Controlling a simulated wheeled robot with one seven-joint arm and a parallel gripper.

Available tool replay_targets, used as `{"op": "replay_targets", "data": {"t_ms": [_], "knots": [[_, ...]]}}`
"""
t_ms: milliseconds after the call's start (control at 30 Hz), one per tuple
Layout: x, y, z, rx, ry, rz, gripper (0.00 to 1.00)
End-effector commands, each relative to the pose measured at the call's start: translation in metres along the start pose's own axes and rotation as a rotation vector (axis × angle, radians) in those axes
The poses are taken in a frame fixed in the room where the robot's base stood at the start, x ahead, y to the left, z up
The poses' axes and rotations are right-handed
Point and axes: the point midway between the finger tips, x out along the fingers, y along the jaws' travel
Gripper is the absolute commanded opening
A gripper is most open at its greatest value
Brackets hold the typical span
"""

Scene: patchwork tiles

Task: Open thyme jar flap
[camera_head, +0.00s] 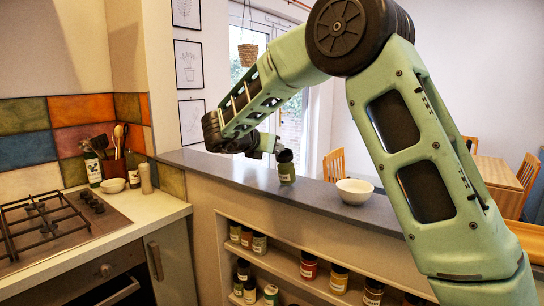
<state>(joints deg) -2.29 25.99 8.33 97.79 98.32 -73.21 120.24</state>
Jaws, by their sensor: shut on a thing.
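A small green jar (287,173) with a pale label and a dark lid (285,155) stands upright on the grey counter ledge. It matches the thyme jar, but its label is too small to read. My gripper (278,148) reaches it from the left, at lid height, and is shut on the lid's flap.
A white bowl (354,191) stands on the ledge (235,168) right of the jar. Shelves below hold several spice jars (308,266). At left are a gas hob (45,225), a utensil pot (113,167) and a small bottle (145,178). Framed pictures hang behind my arm.

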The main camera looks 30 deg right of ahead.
Motion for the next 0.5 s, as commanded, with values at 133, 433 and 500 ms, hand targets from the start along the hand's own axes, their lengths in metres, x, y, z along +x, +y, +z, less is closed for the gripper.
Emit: {"op": "replay_targets", "data": {"t_ms": [133, 433, 500], "knots": [[0.002, 0.000, 0.018, 0.005, 0.142, -0.001, 0.00], [0.010, 0.000, 0.043, 0.002, 0.291, -0.001, 0.00], [0.013, 0.000, 0.048, 0.002, 0.359, -0.003, 0.00]]}}
